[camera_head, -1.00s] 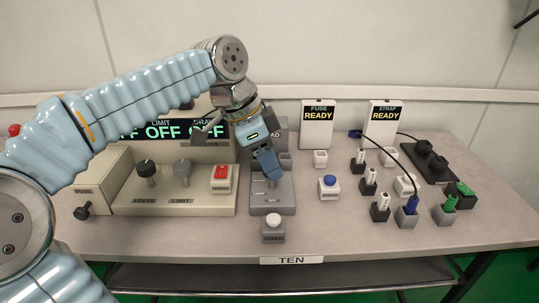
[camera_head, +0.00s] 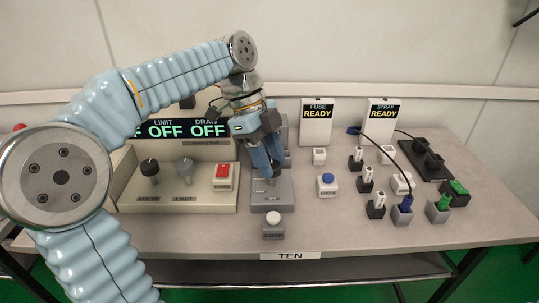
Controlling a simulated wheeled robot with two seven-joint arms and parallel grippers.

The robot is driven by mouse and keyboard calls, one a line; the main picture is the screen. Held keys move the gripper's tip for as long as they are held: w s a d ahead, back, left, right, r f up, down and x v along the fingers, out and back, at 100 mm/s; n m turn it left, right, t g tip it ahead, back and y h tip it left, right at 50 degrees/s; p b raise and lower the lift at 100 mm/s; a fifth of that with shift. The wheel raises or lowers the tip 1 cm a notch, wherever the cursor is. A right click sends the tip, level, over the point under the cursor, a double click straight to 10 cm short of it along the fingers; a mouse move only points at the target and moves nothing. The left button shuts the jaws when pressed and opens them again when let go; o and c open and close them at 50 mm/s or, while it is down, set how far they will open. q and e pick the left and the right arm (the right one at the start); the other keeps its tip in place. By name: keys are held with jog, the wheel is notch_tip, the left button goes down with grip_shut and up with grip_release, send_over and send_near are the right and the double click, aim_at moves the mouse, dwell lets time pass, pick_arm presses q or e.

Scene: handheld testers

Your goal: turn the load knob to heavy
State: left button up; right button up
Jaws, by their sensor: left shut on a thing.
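The grey load unit (camera_head: 284,198) stands on the table near the middle, with its upright back panel partly behind my left arm. My left gripper (camera_head: 268,174) comes down over its top face with the fingers pointing down. The fingers are shut on the load knob, which they almost wholly hide. I cannot read the knob's pointer or its marks from here. My right gripper is not in view.
Left is a beige panel with a dark knob (camera_head: 150,168), a grey knob (camera_head: 185,167) and a red switch (camera_head: 222,174). A white button (camera_head: 273,219) stands in front, a blue button (camera_head: 327,180) right. Fuse (camera_head: 317,129) and strap (camera_head: 381,127) signs stand behind.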

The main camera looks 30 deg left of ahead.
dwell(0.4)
pick_arm(q)
jog(key=o, duration=1.1)
jog(key=shift+c, duration=0.2)
jog(key=v, duration=1.2)
jog(key=shift+p, duration=0.35)
